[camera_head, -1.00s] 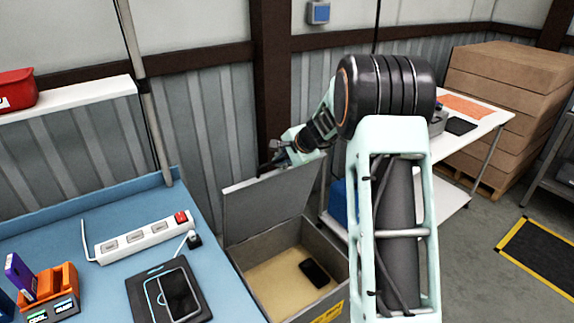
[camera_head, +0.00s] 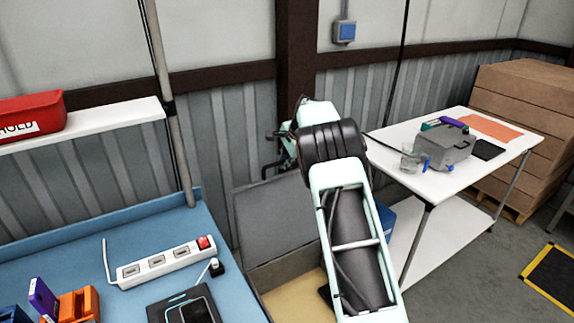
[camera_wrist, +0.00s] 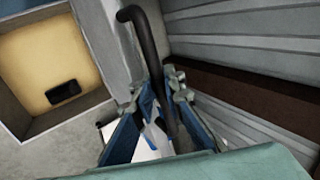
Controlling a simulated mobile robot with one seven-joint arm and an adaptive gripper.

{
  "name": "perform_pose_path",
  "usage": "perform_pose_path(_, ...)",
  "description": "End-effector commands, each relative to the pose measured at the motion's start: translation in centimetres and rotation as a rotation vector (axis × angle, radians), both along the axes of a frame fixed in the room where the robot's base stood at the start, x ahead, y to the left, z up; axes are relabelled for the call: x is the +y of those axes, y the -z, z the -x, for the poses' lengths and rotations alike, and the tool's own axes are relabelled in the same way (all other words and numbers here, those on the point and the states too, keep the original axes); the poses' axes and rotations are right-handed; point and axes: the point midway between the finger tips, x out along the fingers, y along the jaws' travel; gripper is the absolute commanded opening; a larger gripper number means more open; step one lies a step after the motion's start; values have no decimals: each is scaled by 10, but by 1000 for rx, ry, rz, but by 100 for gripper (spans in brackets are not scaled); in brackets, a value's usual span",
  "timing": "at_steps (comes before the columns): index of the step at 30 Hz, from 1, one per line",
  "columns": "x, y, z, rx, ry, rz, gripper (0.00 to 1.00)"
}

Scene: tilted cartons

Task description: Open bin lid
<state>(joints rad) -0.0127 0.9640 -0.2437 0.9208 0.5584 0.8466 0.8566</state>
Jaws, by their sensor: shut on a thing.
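The grey bin lid (camera_head: 270,222) stands raised, tilted back toward the wall behind the bin. The bin (camera_head: 290,300) is open below it, with a tan inside, and it also shows in the wrist view (camera_wrist: 25,112). A dark phone (camera_wrist: 63,91) lies on the bin floor. My gripper (camera_head: 277,155) is at the top edge of the lid, mostly hidden behind my arm in the head view. In the wrist view, my gripper (camera_wrist: 165,95) has its jaws around a dark curved handle (camera_wrist: 150,42) beside the lid and is shut on it.
A blue workbench (camera_head: 130,235) with a power strip (camera_head: 165,262) stands left of the bin. A white table (camera_head: 400,180) with a grey box (camera_head: 443,150) and a glass stands at right. The ribbed wall (camera_head: 225,120) is close behind the lid.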

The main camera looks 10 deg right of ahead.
Motion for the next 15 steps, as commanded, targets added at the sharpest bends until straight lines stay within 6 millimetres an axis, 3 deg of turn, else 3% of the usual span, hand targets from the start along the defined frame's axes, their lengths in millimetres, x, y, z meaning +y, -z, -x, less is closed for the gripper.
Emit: perform_pose_path(15, 7, -6, -19, -14, -2, -1, 0)
